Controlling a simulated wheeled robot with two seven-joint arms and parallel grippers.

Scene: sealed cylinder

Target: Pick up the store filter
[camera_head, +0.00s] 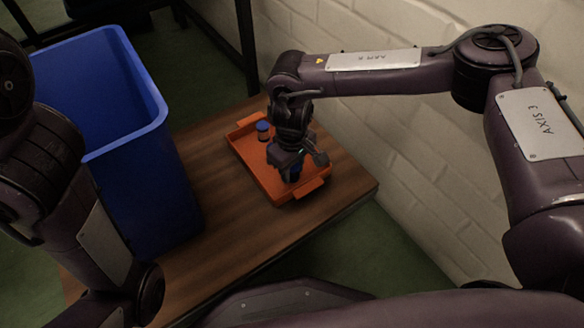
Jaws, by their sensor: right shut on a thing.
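An orange tray (247,158) lies on the wooden table. My right gripper (297,166) is over the near right part of the tray, pointing down. It is shut on a small blue-topped cylinder (295,174), which looks like a filter and is mostly hidden by the gripper. I cannot tell whether this cylinder still touches the tray floor. A second small cylinder with a blue top (263,127) stands upright in the far left part of the tray. I cannot tell by looks which one is the store filter. My left arm shows at the left edge, but its gripper is out of view.
A tall blue bin (128,150) stands to the left of the tray. The wooden table (235,232) is clear in front of the tray. A white brick wall (400,180) runs close along the right side of the table. Green floor shows beyond the table's edges.

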